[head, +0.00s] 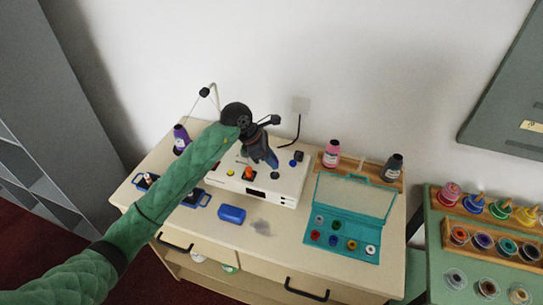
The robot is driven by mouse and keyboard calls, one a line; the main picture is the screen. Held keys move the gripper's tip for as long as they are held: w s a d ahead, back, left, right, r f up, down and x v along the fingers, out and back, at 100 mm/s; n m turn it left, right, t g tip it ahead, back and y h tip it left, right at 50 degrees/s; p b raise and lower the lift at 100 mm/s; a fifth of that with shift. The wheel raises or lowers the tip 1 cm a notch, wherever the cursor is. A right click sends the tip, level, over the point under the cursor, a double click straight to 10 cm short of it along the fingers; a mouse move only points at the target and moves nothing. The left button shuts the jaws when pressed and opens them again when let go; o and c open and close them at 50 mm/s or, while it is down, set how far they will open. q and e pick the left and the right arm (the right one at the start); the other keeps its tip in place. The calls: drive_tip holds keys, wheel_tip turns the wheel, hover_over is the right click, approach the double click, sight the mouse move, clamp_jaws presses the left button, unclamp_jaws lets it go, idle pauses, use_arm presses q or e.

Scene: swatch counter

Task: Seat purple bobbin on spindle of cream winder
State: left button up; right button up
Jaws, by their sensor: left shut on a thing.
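The cream winder (286,190) stands on the counter against the back wall, with several coloured knobs on its top. My left gripper (271,164) reaches over the winder's top from the left, fingers pointing down. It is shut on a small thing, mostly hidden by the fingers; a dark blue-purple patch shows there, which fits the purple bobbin. I cannot tell whether it touches the spindle, which I cannot make out clearly beside the gripper. My right gripper is not in view.
An open teal case (312,247) with several bobbins lies right of the winder. A blue block (231,214) lies in front, and a blue tray (195,200) to the left. A purple thread cone (181,139) stands back left. Pink (332,153) and dark (393,167) cones stand back right.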

use_arm(q)
drive_tip(key=shift+f, duration=0.25)
drive_tip(key=shift+s+f, duration=0.25)
drive_tip(key=shift+f, duration=0.05)
drive_tip(key=shift+w+f, duration=0.15)
drive_tip(key=shift+f, duration=0.45)
drive_tip(key=shift+f+b, duration=0.15)
drive_tip(key=shift+b, duration=0.2)
drive_tip(key=shift+f+b, duration=0.7)
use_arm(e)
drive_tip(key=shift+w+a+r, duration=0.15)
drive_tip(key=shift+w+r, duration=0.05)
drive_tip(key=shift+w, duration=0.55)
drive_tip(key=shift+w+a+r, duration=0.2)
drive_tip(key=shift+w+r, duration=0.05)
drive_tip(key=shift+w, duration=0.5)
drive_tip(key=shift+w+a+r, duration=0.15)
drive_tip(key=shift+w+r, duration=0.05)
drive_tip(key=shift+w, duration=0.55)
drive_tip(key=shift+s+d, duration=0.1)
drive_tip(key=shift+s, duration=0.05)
